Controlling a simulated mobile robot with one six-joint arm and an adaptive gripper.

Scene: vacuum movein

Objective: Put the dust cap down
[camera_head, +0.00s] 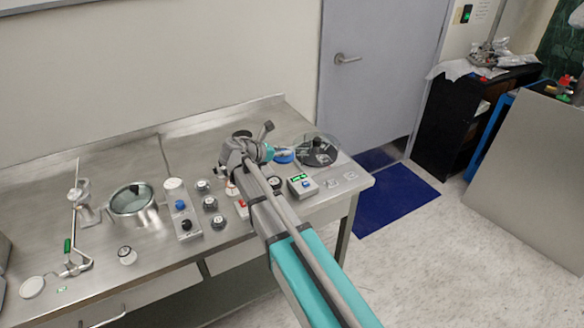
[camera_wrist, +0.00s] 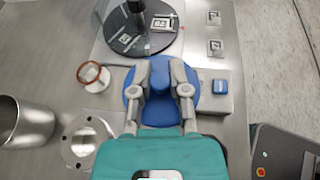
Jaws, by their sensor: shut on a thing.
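The dust cap (camera_wrist: 160,108) is a blue disc with a raised grip in its middle, in the wrist view. My gripper (camera_wrist: 160,82) is shut on this raised grip, one finger on each side. In the head view the blue cap (camera_head: 284,157) shows at the end of my gripper (camera_head: 270,153), over the right part of the steel bench (camera_head: 150,237). The cap is over or on a pale plate in front of the black round base. I cannot tell whether it touches the surface below. My fingers hide part of the disc.
A black round base (camera_wrist: 128,42) under a clear dome (camera_head: 318,142) stands just beyond the cap. Two small marked squares (camera_wrist: 214,18) and a blue button (camera_wrist: 220,85) lie to the right. An orange-ringed piece (camera_wrist: 90,72), a flange disc (camera_wrist: 78,145) and a steel cup (camera_wrist: 28,122) lie left.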

